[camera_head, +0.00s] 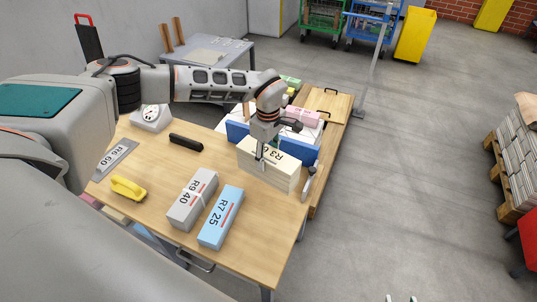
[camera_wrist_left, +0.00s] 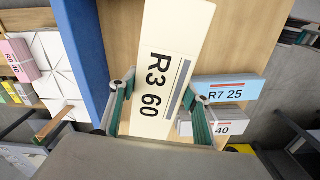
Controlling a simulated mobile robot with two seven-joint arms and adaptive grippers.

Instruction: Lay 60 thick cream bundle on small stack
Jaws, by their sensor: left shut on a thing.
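The thick cream bundle labelled R3 60 (camera_head: 283,177) is near the table's right side, in front of a blue-sided holder (camera_head: 238,131). It also fills the middle of the left wrist view (camera_wrist_left: 178,40). My left gripper (camera_head: 262,158) comes down over it, with one finger on each side, shut on it; the fingers also show in the left wrist view (camera_wrist_left: 158,108). I cannot tell whether its underside touches the table. Two tips of my right gripper (camera_head: 401,298) show apart at the bottom edge, empty. I cannot tell which pile is the small stack.
A grey bundle R9 40 (camera_head: 183,212) and a blue bundle R7 25 (camera_head: 221,217) lie on the table (camera_head: 150,228). A yellow tool (camera_head: 128,188), black bar (camera_head: 186,142) and dial scale (camera_head: 151,117) are left. A pink bundle (camera_head: 303,116) lies behind the holder.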

